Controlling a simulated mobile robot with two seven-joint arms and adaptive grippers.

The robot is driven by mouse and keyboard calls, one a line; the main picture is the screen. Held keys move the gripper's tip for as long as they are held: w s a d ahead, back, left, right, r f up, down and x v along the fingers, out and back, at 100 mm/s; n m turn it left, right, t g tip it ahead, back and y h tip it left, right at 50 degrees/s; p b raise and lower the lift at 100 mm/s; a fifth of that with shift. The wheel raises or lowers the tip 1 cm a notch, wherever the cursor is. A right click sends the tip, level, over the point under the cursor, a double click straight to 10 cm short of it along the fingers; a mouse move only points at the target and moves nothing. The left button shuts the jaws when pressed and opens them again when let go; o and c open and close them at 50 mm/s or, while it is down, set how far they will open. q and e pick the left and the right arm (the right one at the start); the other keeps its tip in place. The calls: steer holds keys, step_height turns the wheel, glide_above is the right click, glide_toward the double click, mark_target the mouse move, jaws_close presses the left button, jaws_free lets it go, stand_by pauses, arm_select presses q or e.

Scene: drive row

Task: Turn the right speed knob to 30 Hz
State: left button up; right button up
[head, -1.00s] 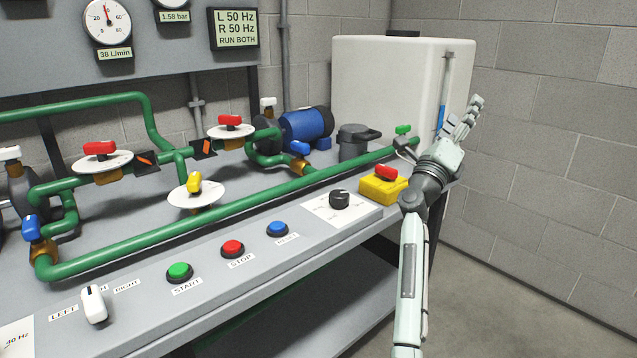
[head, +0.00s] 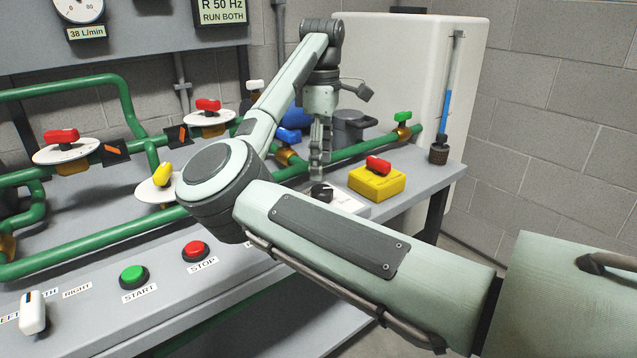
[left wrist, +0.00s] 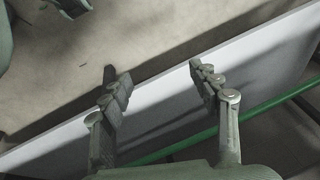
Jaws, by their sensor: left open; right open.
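The right speed knob (head: 321,192) is a small black knob on a white dial plate (head: 345,203) at the bench front. My arm hides part of the plate, and I cannot read its marks. My right gripper (head: 318,177) points down with its fingertips just above and behind the knob in the picture; I cannot tell whether they touch it. It is open, seen nearly side-on. The display (head: 221,10) shows R 50 Hz and RUN BOTH; its top line is cut off. My left gripper (left wrist: 160,80) is open and empty in the left wrist view.
A yellow box with a red switch (head: 377,182) stands right of the knob. Green START (head: 133,277) and red STOP (head: 195,251) buttons lie to the left. Green pipes (head: 95,237) with valves run behind. A white tank (head: 400,75) stands at the back.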

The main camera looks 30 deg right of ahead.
mark_target(322, 189)
step_height(322, 189, down, 5)
steer(key=shift+f, duration=0.5)
arm_select(q)
steer(key=shift+w+f, duration=0.25)
steer(key=shift+f, duration=0.1)
arm_select(e)
steer(key=shift+c, duration=0.6)
arm_select(q)
steer(key=shift+s+d, duration=0.1)
arm_select(e)
steer(key=c, duration=1)
steer(key=shift+n, duration=0.3)
steer(key=shift+c, duration=0.2)
